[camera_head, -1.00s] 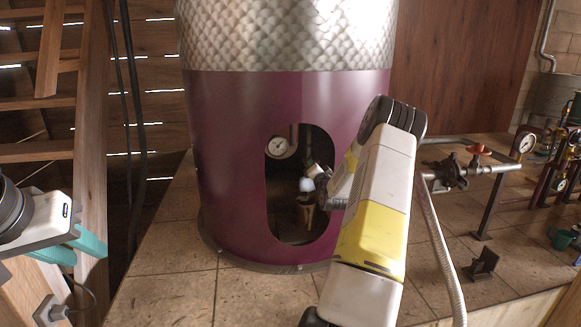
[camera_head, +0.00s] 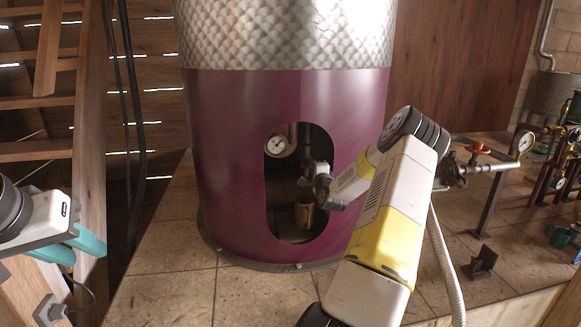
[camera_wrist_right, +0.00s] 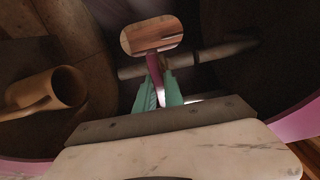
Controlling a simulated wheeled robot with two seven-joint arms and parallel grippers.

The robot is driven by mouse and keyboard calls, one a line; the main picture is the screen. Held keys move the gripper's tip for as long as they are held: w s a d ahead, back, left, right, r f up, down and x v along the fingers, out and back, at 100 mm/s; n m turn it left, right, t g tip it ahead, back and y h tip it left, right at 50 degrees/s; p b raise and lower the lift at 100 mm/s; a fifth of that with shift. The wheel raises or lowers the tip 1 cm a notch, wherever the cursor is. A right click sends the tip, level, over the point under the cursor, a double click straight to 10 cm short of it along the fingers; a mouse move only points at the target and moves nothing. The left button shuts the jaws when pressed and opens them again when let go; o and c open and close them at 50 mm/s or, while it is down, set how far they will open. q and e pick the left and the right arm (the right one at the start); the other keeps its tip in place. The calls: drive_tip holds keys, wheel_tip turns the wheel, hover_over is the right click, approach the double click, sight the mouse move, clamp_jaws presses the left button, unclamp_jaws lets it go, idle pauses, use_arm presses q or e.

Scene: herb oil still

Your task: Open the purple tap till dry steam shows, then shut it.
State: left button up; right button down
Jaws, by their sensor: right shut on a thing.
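The purple drum of the still (camera_head: 225,170) stands in the middle of the head view, with an oval opening in its front. My right arm reaches into that opening, and the dark right gripper (camera_head: 321,186) is partly hidden there. In the right wrist view my right gripper's teal fingers (camera_wrist_right: 158,94) are shut on the purple tap lever (camera_wrist_right: 154,78), beside a horizontal pipe (camera_wrist_right: 190,60). A brass cup (camera_head: 304,214) stands low in the opening and also shows in the wrist view (camera_wrist_right: 68,88). No clear steam shows. My left gripper (camera_head: 78,246) is at the left edge, teal fingers apart and empty.
A round gauge (camera_head: 279,145) is inside the opening, top left. To the right, a pipe with a red-handled valve (camera_head: 479,149) and another gauge (camera_head: 525,141) stands on the tiled ledge (camera_head: 170,280). A pale hose (camera_head: 446,260) hangs beside my right arm.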

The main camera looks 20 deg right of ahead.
drive_tip(key=shift+f, duration=0.15)
idle(0.4)
drive_tip(key=c, duration=1.5)
unclamp_jaws()
drive_tip(key=shift+o, duration=0.2)
drive_tip(key=v, duration=0.8)
drive_tip(key=shift+d, duration=0.15)
